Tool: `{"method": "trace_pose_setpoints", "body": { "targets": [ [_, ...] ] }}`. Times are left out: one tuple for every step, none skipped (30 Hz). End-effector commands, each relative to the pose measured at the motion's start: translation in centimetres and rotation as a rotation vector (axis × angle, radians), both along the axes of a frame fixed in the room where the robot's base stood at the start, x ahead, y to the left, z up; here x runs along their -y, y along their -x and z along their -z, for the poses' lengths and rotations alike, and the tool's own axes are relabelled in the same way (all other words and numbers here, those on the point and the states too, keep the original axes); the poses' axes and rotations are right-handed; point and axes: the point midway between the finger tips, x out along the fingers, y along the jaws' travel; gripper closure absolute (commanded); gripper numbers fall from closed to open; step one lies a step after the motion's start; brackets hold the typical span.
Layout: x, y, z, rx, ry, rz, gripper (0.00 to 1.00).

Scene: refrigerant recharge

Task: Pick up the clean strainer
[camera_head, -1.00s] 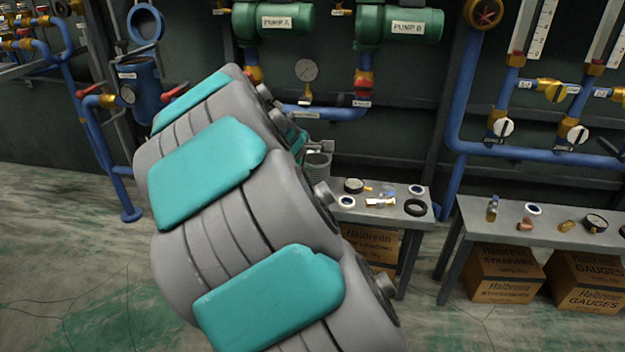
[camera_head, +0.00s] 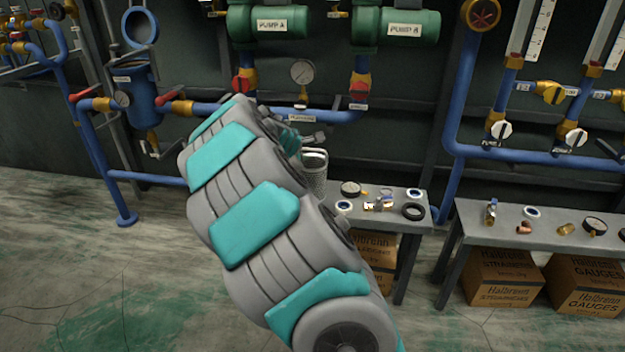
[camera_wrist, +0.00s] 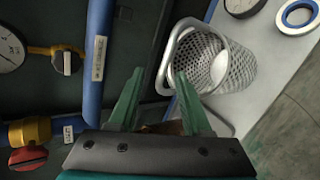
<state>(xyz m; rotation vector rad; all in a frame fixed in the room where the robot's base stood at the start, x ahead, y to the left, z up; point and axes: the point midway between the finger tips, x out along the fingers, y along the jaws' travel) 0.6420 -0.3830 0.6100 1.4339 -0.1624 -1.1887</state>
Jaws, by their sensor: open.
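The clean strainer (camera_wrist: 228,72) is a grey perforated metal basket with a bail handle. In the wrist view it stands at the left end of a grey bench, just beyond my gripper and to its right. In the head view the strainer (camera_head: 314,176) shows behind my arm, its left side partly covered. My gripper (camera_wrist: 159,88) is open, its two green fingers apart with nothing held between them. The right fingertip is close to the strainer's rim and handle; I cannot tell whether they touch. In the head view my gripper (camera_head: 297,140) is small and partly hidden by my arm.
The bench (camera_head: 398,193) also holds a gauge (camera_head: 350,188), white rings, a brass fitting and a black ring (camera_head: 413,211). A blue pipe (camera_wrist: 98,60) runs close to the left finger. A second bench (camera_head: 470,213) stands to the right. Floor is clear at left.

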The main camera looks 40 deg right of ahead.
Motion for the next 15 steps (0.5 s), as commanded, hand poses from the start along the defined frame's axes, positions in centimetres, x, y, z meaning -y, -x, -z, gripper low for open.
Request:
{"method": "trace_pose_setpoints", "body": {
  "targets": [
    [0.19,-0.14,0.15,0.0,0.0,0.0,0.51],
    [0.24,-0.19,0.19,0.0,-0.001,-0.001,0.51],
    [0.27,-0.22,0.22,0.001,-0.001,0.0,0.51],
    [0.27,-0.22,0.23,0.001,-0.001,0.0,0.51],
    [0.27,-0.22,0.23,0.001,-0.001,0.0,0.51],
    [0.27,-0.22,0.22,0.001,-0.001,0.0,0.51],
    [0.26,-0.2,0.23,0.001,-0.001,0.0,0.51],
    [0.26,-0.21,0.23,0.001,-0.001,0.0,0.51],
    [0.26,-0.2,0.23,0.001,-0.001,0.0,0.54],
    [0.26,-0.19,0.24,0.001,-0.001,0.0,0.57],
    [0.26,-0.19,0.24,0.001,-0.001,0.0,0.6],
    [0.26,-0.19,0.25,0.0,-0.002,0.0,0.65],
    [0.26,-0.19,0.25,0.001,-0.001,0.0,0.68],
    [0.26,-0.18,0.26,0.0,-0.002,0.0,0.72],
    [0.26,-0.18,0.25,0.0,-0.002,0.0,0.76]
  ]
}}
